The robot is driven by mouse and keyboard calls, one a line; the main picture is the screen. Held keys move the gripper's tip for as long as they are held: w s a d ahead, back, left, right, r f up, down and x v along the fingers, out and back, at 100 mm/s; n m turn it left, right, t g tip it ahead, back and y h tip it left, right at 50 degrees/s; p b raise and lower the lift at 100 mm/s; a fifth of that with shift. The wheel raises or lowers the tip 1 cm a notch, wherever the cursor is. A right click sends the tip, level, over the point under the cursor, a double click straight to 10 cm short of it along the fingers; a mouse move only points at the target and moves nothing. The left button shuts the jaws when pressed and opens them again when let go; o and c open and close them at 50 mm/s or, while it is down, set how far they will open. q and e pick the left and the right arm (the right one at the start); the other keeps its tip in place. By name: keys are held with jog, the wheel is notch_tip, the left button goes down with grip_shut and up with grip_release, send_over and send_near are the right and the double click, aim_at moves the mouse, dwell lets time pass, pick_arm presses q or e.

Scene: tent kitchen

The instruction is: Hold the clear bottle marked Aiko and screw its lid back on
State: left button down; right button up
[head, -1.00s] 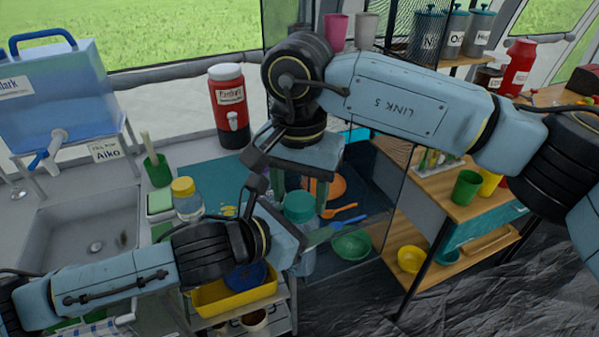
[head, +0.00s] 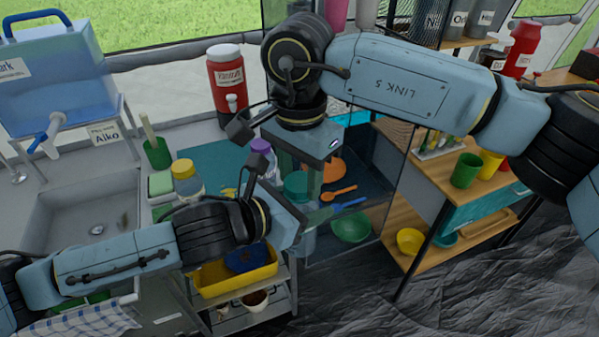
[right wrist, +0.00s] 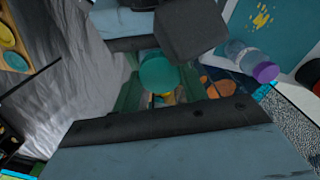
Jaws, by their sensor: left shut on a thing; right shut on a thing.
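A clear bottle (head: 304,243) stands upright at the centre of the head view, partly hidden by my arms; no marking on it is readable. My left gripper (head: 312,218) is shut on its body. A teal lid (head: 297,185) is at the bottle's top. My right gripper (head: 306,182) is above, pointing down, shut on the lid. In the right wrist view the lid (right wrist: 159,75) sits between my right fingers. I cannot tell how far the lid is threaded.
A purple-capped bottle (head: 262,162) and a yellow-capped bottle (head: 186,180) stand on the counter behind and left. A yellow tub (head: 235,285) is on the cart below. Green bowl (head: 350,227) and orange and blue utensils lie right. A shelf with cups (head: 467,170) stands further right.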

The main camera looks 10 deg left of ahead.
jog(key=m, duration=0.6)
jog(key=o, duration=1.1)
jog(key=shift+r, duration=2.25)
jog(key=shift+c, duration=0.6)
